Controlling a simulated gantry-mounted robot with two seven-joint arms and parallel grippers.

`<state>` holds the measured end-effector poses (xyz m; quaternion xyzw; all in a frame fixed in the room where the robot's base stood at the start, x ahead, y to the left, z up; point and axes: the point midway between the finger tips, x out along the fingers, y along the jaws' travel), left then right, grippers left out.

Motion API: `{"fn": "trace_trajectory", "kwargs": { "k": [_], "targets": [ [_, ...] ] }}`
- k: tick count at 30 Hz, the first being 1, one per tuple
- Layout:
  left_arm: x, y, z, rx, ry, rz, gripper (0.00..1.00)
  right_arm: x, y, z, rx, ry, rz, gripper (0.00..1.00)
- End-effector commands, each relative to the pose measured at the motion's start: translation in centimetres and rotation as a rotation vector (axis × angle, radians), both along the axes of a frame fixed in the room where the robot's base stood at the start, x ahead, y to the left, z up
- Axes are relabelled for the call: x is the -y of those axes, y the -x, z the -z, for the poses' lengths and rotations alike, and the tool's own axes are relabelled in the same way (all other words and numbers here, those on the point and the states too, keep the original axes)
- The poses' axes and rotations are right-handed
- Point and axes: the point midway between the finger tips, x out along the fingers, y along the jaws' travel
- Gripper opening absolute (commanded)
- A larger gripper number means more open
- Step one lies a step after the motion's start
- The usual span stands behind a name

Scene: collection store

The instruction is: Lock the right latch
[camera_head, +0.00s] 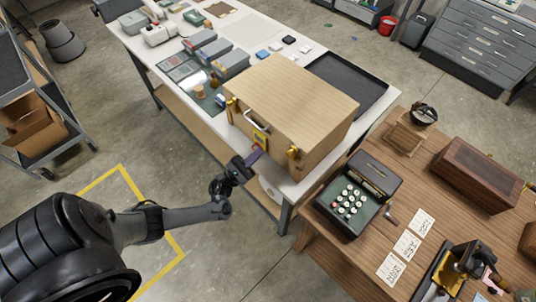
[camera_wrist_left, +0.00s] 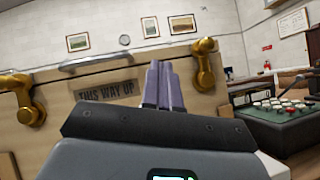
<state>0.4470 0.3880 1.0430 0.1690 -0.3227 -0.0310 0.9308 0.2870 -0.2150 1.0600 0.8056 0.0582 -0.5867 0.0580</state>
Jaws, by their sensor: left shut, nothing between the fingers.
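A pale wooden case (camera_head: 290,92) stands lid down on the white table, its front facing my left arm. The right latch (camera_head: 293,153) is brass, near the right end of the front; in the left wrist view this latch (camera_wrist_left: 206,65) is just right of my fingers. I cannot tell whether it is locked. A matching left latch (camera_head: 232,104) and a metal handle (camera_head: 256,121) are on the same front. My left gripper (camera_head: 257,153) is shut and empty, before the front, left of the right latch. Its purple fingers (camera_wrist_left: 158,85) cover part of the front. My right gripper is out of view.
A black tray (camera_head: 347,80) lies behind the case, and grey boxes (camera_head: 230,65) stand to its left. A wooden desk (camera_head: 440,200) on the right carries a dark keyed machine (camera_head: 358,193). Open floor lies in front of the white table.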

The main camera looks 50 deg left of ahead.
Motion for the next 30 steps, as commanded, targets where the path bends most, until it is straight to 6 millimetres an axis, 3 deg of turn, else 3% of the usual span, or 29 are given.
{"fn": "trace_trajectory", "kwargs": {
  "k": [6,12,30],
  "targets": [
    [-1.9,3.1,1.3,-0.001,-0.001,0.000,0.00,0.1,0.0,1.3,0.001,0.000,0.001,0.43],
    [-2.9,4.7,1.7,0.002,0.001,0.001,0.00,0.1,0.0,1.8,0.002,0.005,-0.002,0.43],
    [-3.2,5.2,1.8,0.000,0.001,0.001,0.00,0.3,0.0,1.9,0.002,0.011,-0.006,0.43]
  ]
}}
